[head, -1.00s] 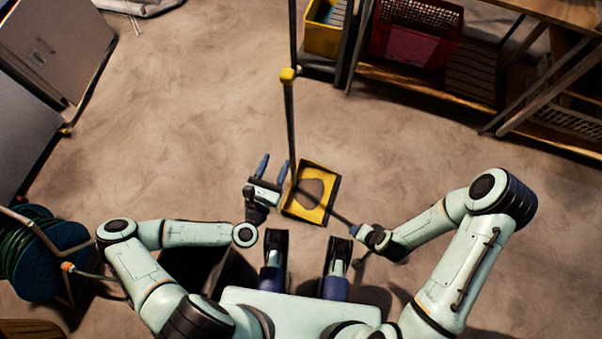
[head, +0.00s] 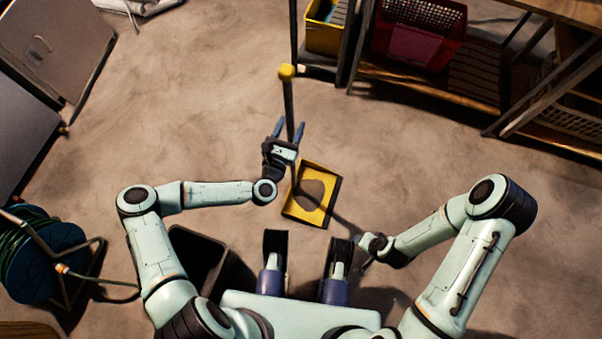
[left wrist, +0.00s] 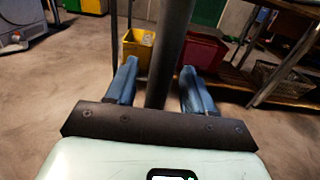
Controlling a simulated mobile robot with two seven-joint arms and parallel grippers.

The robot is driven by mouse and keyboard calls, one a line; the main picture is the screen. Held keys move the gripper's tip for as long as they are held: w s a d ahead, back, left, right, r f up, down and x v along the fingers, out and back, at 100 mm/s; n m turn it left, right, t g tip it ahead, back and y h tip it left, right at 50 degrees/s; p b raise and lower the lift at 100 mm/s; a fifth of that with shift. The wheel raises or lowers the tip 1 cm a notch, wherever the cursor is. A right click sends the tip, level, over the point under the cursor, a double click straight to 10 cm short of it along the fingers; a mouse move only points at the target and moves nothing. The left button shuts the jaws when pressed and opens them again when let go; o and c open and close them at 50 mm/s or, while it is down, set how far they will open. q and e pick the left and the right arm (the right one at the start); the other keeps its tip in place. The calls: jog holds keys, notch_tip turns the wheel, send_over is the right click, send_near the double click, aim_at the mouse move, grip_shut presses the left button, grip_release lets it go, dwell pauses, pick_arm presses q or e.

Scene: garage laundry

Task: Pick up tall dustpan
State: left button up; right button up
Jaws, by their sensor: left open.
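The tall dustpan has a yellow pan with dark edges (head: 321,181) on the floor in front of me. Its long dark upright handle (head: 289,103) carries a yellow knob near the top. My left gripper (head: 289,130) is open, with one blue finger on each side of the handle in the head view. In the left wrist view the dark handle (left wrist: 170,55) stands between the two open fingers (left wrist: 158,85), with gaps showing. My right gripper (head: 362,247) is low, to the right of the pan; its fingers are not clear.
A wooden shelf (head: 425,88) with a red basket (head: 420,32) stands at the upper right, beside a yellow bucket (head: 323,38). A hose reel (head: 42,262) is at the left. A dark bin (head: 195,262) stands near my left arm. Floor around the dustpan is mostly clear.

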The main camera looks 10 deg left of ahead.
pick_arm(q)
jog(key=shift+w, duration=0.1)
grip_shut()
dwell(1.4)
